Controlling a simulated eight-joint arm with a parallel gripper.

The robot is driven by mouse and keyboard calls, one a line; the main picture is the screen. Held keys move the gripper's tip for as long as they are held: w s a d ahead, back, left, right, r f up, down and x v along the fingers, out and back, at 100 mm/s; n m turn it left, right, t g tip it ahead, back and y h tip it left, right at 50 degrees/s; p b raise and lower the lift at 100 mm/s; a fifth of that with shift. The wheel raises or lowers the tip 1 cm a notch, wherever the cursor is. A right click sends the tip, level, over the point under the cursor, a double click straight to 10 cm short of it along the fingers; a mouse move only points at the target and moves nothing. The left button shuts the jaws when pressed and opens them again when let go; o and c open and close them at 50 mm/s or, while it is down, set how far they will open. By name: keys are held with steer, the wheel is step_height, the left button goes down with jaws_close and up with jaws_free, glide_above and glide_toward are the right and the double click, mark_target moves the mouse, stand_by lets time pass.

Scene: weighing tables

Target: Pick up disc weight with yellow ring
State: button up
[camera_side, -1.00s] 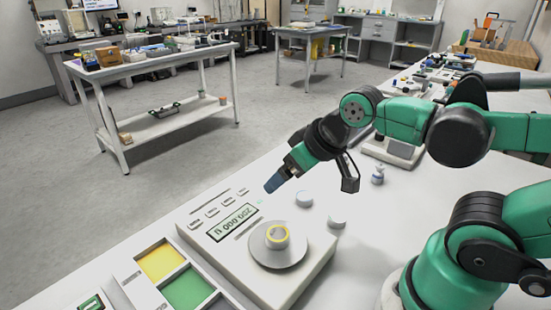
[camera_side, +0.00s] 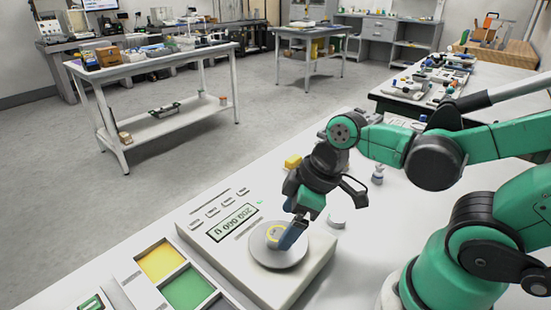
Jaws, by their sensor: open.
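The disc weight with the yellow ring (camera_side: 273,234) sits on the round pan (camera_side: 275,257) of the white scale (camera_side: 312,272). The weight's right side is hidden behind my gripper's finger. My gripper (camera_side: 289,240) points down at the weight from the upper right, its fingertips low over the pan. It is open; whether a finger touches the weight I cannot tell. The scale's display (camera_side: 232,223) is lit green.
A white disc weight (camera_side: 337,220) stands on the table right of the scale. A small grey weight (camera_side: 377,175) and a yellow block (camera_side: 293,162) are further back. A tray with yellow and green compartments (camera_side: 129,288) lies left of the scale.

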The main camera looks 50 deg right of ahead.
mark_target(278, 237)
steer(key=shift+x, duration=1.45)
steer(key=shift+c, duration=0.2)
jaws_close()
